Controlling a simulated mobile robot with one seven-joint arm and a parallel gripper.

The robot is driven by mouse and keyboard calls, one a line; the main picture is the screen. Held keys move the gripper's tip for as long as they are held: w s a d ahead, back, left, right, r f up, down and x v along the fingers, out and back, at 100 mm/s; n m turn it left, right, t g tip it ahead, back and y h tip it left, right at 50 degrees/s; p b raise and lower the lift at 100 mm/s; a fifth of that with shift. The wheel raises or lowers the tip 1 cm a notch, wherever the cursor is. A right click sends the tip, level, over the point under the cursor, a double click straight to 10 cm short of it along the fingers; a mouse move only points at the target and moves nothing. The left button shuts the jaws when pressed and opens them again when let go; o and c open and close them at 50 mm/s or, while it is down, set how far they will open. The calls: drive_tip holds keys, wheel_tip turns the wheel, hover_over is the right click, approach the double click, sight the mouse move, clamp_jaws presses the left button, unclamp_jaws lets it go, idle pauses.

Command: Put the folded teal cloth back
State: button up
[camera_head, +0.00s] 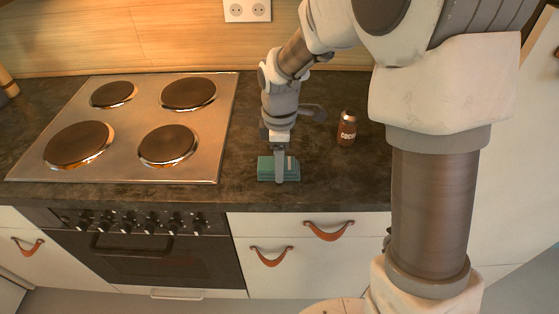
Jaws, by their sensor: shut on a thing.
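The folded teal cloth (265,170) is on or just above the dark countertop, near its front edge and to the right of the hob. My gripper (279,178) points down at the cloth and is shut on it, with a finger in front of the cloth's near side. The far finger is hidden. I cannot tell whether the cloth touches the counter.
A brown cocoa jar (346,130) stands upright on the countertop (340,180) to the right of the cloth. The hob (205,125) with its plates lies to the left. Drawers with leather pulls (328,232) are below. The counter between cloth and jar is clear.

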drive_tip(key=o, duration=1.2)
drive_tip(key=shift+c, duration=0.2)
wheel_tip(320, 180, up, 12)
drive_tip(key=p, duration=0.2)
drive_tip(key=s+d+r+m+t, duration=0.2)
drive_tip(key=s+d+r+m, duration=0.1)
drive_tip(key=s+d+m, duration=0.3)
drive_tip(key=s+d+r+m+t, duration=0.3)
drive_tip(key=s+d+m, duration=0.3)
drive_tip(key=s+m, duration=0.5)
drive_tip(key=shift+s+d+r+m+t, duration=0.25)
drive_tip(key=shift+s+r, duration=0.3)
drive_tip(key=shift+s, duration=0.3)
drive_tip(key=shift+r, duration=0.15)
